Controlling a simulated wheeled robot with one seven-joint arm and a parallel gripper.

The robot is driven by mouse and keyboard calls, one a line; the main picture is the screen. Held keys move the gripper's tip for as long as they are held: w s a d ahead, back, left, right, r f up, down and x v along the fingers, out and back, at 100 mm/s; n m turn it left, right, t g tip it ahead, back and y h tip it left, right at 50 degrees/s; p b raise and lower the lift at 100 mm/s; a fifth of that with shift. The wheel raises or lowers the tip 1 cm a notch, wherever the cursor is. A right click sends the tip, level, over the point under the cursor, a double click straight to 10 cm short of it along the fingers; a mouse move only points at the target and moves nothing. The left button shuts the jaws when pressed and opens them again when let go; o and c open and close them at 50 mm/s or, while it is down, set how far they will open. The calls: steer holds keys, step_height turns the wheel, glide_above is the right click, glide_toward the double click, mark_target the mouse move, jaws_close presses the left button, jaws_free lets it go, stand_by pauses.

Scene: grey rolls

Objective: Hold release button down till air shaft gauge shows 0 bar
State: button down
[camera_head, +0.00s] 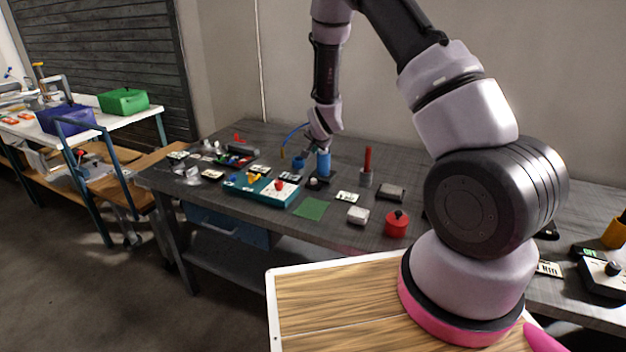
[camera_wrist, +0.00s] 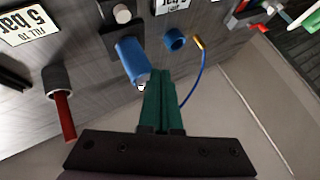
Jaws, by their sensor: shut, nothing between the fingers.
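A blue cylinder (camera_head: 323,163), which looks like the air shaft, stands upright on a dark base on the grey table. It also shows in the wrist view (camera_wrist: 130,58), with a small pale tip (camera_wrist: 141,86) at its top end beside my fingers. My gripper (camera_wrist: 158,73) has its green fingers together and empty. The fingertips are close to the cylinder's top; I cannot tell whether they touch it. A pale round knob (camera_wrist: 121,13), possibly the gauge, sits on the same dark base. I see no readable gauge value, and I cannot tell for sure which part is the release button.
A blue ring (camera_wrist: 175,40) and a blue hose with a brass end (camera_wrist: 198,44) lie near the fingers. A card reading "fill to 5 bar" (camera_wrist: 25,25) lies on the table. A red rod in a grey holder (camera_head: 367,167) stands to the cylinder's right.

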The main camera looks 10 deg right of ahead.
mark_target(314, 181)
stand_by(0.3)
steer(key=shift+f, duration=4.45)
steer(key=shift+f, duration=0.1)
steer(key=shift+f, duration=0.3)
steer(key=shift+f, duration=0.5)
stand_by(1.9)
steer(key=shift+r, duration=0.95)
